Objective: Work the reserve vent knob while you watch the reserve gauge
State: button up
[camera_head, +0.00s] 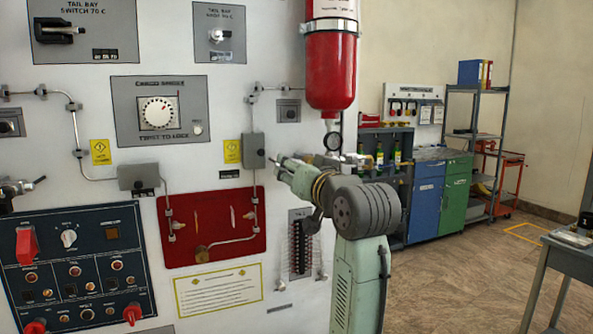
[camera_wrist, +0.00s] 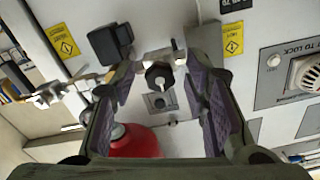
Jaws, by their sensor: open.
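In the head view my gripper (camera_head: 285,166) is at the panel, right of the red plate and below the red bottle, seen side-on. In the wrist view my gripper (camera_wrist: 160,92) is open, its purple-padded fingers on either side of a dark knob with a pale centre (camera_wrist: 159,77). This looks like the reserve vent knob; I cannot tell whether the fingers touch it. It sits by a metal fitting. The head view does not show it clearly behind my gripper. A small round gauge (camera_head: 333,142), likely the reserve gauge, hangs under the bottle; its reading is too small to make out.
The red bottle (camera_head: 331,70) stands close above my arm and also shows in the wrist view (camera_wrist: 136,141). A black box (camera_wrist: 110,43) and piping are close left of the fingers. A red plate (camera_head: 212,227) with piping is left. Open floor lies right.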

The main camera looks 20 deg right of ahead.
jog(key=shift+s, duration=0.1)
jog(key=s, duration=1.2)
jog(key=shift+d, duration=0.2)
jog(key=shift+w, duration=0.1)
dwell(0.6)
